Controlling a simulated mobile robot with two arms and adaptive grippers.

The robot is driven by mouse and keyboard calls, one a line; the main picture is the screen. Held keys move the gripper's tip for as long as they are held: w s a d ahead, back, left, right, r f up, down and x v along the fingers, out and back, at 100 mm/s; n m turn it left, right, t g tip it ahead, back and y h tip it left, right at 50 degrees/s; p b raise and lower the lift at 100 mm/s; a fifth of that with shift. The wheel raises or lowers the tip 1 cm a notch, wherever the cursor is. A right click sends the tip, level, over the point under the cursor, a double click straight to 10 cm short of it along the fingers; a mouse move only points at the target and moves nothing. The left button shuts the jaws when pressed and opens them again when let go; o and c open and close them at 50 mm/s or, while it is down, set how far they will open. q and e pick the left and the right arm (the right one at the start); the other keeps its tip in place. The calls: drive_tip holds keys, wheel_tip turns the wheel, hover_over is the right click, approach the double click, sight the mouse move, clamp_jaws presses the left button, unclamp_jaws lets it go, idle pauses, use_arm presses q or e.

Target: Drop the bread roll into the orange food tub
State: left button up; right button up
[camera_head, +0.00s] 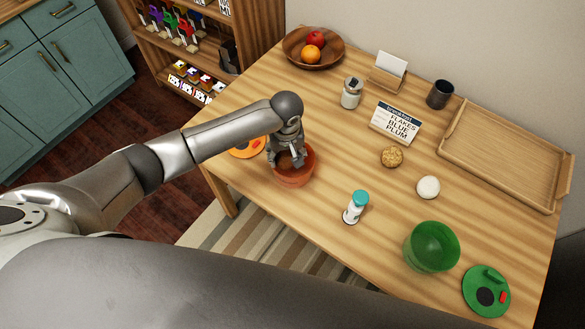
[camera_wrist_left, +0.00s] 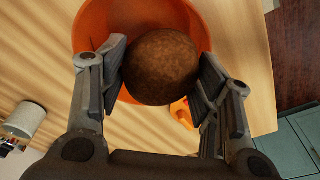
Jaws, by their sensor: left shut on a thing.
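My left gripper (camera_head: 288,157) is over the orange food tub (camera_head: 295,178), with its fingers pointing down at the tub's mouth. In the left wrist view the gripper (camera_wrist_left: 163,76) is shut on a round brown bread roll (camera_wrist_left: 162,62), one finger pad on each side. The orange tub (camera_wrist_left: 88,40) shows behind the roll in that view, and the roll covers much of its opening. In the head view the roll is mostly hidden by the gripper. My right gripper is not in view.
An orange lid (camera_head: 245,150) lies beside the tub. A teal-capped shaker (camera_head: 355,207), a green tub (camera_head: 432,247) and a green lid (camera_head: 486,292) stand to the right. A seeded ball (camera_head: 392,156), a white ball (camera_head: 428,187) and a wooden tray (camera_head: 505,163) are farther back.

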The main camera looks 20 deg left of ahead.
use_arm(q)
drive_tip(key=o, duration=1.1)
drive_tip(key=shift+r, duration=0.1)
drive_tip(key=r, duration=0.4)
drive_tip(key=s+r, duration=0.1)
drive_tip(key=r, duration=0.6)
drive_tip(key=shift+s+d+r, duration=0.15)
drive_tip(key=shift+d+r, duration=0.15)
drive_tip(key=shift+r, duration=0.1)
